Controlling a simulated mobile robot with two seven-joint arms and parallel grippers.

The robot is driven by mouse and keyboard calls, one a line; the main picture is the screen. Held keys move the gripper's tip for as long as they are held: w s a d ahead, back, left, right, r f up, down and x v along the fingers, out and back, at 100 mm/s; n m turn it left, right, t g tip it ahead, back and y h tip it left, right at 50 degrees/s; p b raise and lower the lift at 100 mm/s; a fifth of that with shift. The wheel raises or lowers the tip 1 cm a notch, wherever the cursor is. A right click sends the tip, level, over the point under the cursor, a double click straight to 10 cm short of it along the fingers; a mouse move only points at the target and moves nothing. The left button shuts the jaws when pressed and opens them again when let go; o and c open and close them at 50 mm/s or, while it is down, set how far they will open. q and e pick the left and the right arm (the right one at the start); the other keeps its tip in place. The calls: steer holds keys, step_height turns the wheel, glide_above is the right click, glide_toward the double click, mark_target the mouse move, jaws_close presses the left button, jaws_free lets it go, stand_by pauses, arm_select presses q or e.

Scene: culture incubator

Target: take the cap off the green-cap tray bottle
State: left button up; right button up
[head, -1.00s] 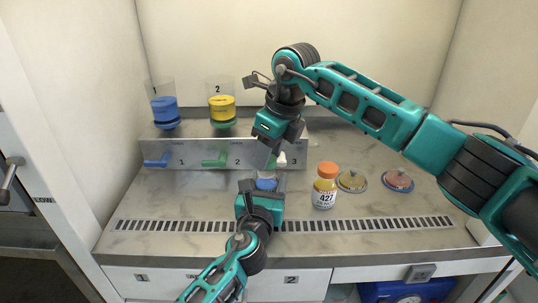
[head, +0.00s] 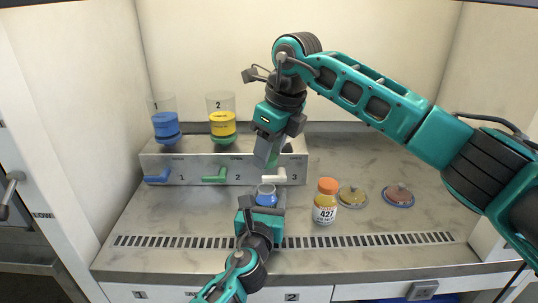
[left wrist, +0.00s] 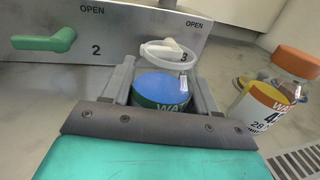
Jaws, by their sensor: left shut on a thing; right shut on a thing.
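The tray bottle (head: 266,198), with blue showing through it, stands uncapped between the fingers of my left gripper (head: 263,208), which is shut on it. The left wrist view shows its clear open neck (left wrist: 166,54) and the blue body (left wrist: 160,90) with part of a label. My right gripper (head: 267,150) is above and slightly behind the bottle, shut on the green cap (head: 272,160). The cap is apart from the bottle neck and partly hidden by the fingers.
An orange-capped bottle (head: 325,202) labelled 427 stands to the right. Behind is a dispenser block (head: 190,165) with blue, green and white handles. A slotted grille (head: 370,240) runs along the front.

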arm_select(q)
steer(key=o, duration=1.6)
steer(key=s, duration=0.3)
steer(key=s+a+p, duration=0.1)
steer(key=s, duration=0.3)
steer(key=s+a, duration=0.1)
steer(key=s, duration=0.2)
steer(key=shift+s+p, duration=0.15)
steer(key=shift+p, duration=0.15)
arm_select(e)
steer(key=shift+r, duration=0.75)
arm_select(q)
steer(key=shift+s+a, duration=0.2)
steer(key=shift+s, duration=0.55)
